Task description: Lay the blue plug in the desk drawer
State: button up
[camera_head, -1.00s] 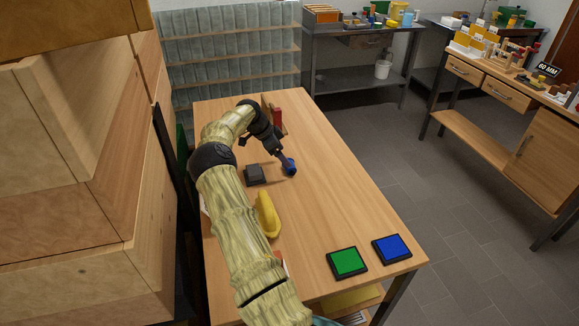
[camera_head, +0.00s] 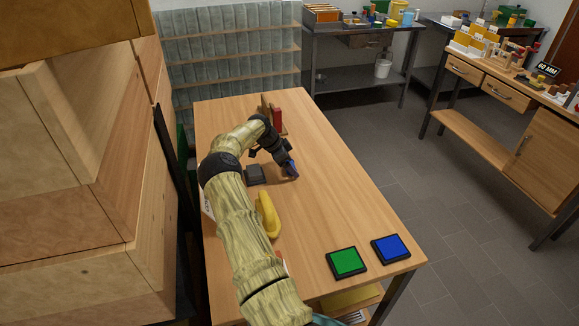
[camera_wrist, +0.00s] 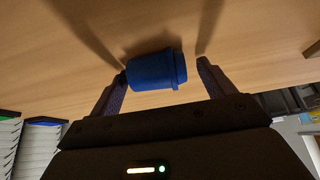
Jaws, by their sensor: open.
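The blue plug (camera_wrist: 152,72) lies on the wooden desk (camera_head: 320,185) and shows in the wrist view between the two fingers of my gripper (camera_wrist: 160,80). My gripper is open around it. The left finger is close to the plug's narrower end, and a gap shows between the right finger and its wider end. In the head view my gripper (camera_head: 291,172) is low over the desk top and hides most of the plug. An open drawer with yellow inside (camera_head: 350,301) shows in part below the desk's front edge.
A dark grey block (camera_head: 256,174) and a yellow banana-shaped thing (camera_head: 267,214) are on the desk beside my arm. A green pad (camera_head: 346,262) and a blue pad (camera_head: 391,248) lie at the front right. A red object (camera_head: 277,119) stands at the back.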

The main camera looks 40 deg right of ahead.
jog(key=shift+c, duration=0.4)
jog(key=c, duration=1.1)
jog(key=shift+r, duration=0.15)
notch_tip(320, 180, up, 28)
jog(key=p, duration=0.3)
jog(key=shift+s, duration=0.1)
